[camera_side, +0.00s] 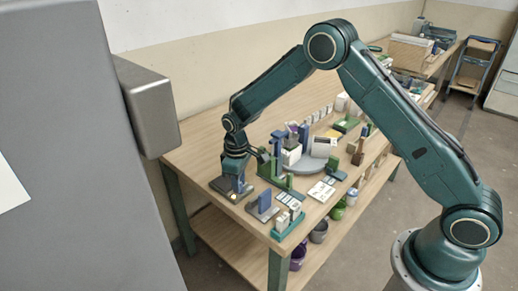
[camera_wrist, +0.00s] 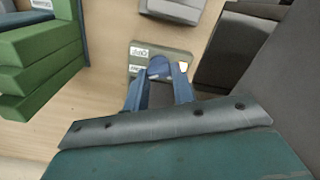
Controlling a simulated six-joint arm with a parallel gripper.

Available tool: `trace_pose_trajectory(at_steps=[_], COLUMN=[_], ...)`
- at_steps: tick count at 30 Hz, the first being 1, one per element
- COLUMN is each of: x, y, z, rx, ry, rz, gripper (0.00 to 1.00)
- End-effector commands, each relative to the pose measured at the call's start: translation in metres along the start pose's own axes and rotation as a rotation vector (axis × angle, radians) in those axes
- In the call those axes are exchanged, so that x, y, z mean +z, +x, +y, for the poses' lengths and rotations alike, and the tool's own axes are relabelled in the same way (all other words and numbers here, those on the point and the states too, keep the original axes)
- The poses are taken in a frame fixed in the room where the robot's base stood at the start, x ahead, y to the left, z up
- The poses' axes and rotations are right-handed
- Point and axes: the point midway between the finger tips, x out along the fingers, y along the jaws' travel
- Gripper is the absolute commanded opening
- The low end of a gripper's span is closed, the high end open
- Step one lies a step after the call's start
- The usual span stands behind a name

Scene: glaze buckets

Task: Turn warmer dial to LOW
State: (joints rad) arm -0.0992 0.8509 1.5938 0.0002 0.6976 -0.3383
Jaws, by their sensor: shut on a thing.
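The warmer (camera_side: 227,191) is a low, dark unit at the near left end of the bench. In the wrist view its greenish face (camera_wrist: 150,46) carries white labels on the left, too small to read surely, and a pale round spot (camera_wrist: 184,67) on the right. Its blue dial (camera_wrist: 160,62) sits between my fingertips. My gripper (camera_side: 236,180) points down over the warmer; in the wrist view its two blue fingers (camera_wrist: 160,76) are shut on the dial from both sides. The fingers hide part of the dial, and I cannot tell which label it points to.
A blue block on a grey base (camera_side: 264,202) and a green tray of small pots (camera_side: 287,220) stand to the right of the warmer. Green blocks (camera_wrist: 40,65) rise close by at the left of the wrist view. A dark box (camera_wrist: 233,50) is at the right. Bare wood lies between.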

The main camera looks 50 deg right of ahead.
Motion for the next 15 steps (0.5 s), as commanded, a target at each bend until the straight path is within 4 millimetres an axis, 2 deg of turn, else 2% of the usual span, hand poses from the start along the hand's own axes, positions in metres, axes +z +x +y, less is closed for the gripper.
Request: trace_pose_trajectory(at_steps=[1,2,5,15], x=[-0.0009,-0.0009,-0.0008,-0.0004], y=[-0.0016,-0.0016,-0.0013,-0.0012], z=[0.0002,0.0001,0.0001,0.0001], rx=[0.001,0.001,0.001,0.0], ry=[0.0,0.0,0.0,0.001], rz=[0.003,0.003,0.003,0.001], gripper=[0.03,0.27,0.47,0.47])
